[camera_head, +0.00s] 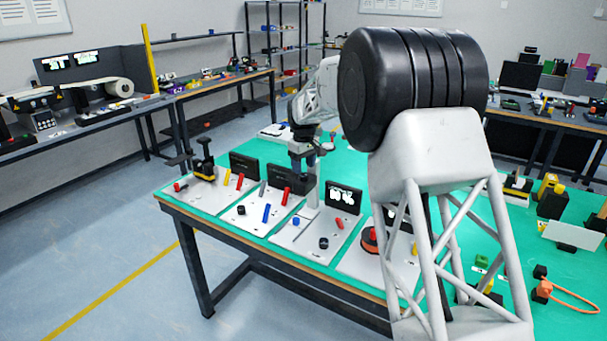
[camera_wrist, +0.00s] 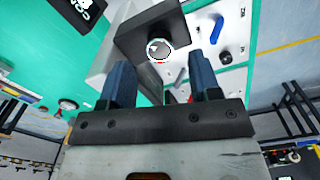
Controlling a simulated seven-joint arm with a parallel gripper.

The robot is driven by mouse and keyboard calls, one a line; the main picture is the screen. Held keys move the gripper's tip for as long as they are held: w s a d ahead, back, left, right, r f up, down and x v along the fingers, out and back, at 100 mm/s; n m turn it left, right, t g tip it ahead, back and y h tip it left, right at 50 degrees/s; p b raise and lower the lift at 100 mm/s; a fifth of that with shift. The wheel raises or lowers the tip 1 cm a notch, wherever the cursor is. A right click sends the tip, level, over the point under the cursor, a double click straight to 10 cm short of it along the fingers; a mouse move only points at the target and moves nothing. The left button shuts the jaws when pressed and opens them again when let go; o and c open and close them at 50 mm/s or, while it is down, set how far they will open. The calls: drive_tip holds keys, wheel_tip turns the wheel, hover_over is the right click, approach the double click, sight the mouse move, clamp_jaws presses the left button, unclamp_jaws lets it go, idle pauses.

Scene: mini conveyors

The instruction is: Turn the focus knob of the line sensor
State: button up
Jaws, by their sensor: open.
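A black block-shaped sensor head (camera_wrist: 140,30) sits just ahead of my fingers in the wrist view. A round pale-faced knob (camera_wrist: 160,48) is set in its near face, with a small red mark below. It lies between the lines of my two fingers; I see no contact. In the head view the dark sensor head (camera_head: 303,186) stands over the second panel from the left, beside a light post (camera_head: 312,200); its knob cannot be made out there. My gripper (camera_wrist: 160,75) is open and empty, its blue-grey fingers spread. In the head view my gripper (camera_head: 304,166) is directly above the sensor head.
The same panel carries a blue lever (camera_head: 266,213) and a black knob (camera_head: 241,210). A display (camera_head: 343,198) stands on the panel to the right, another (camera_head: 244,164) to the left. My arm hides part of the table.

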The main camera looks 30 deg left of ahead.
sight(304, 174)
drive_tip(key=shift+f, duration=1.75)
drive_tip(key=c, duration=0.9)
drive_tip(key=shift+m, duration=2.9)
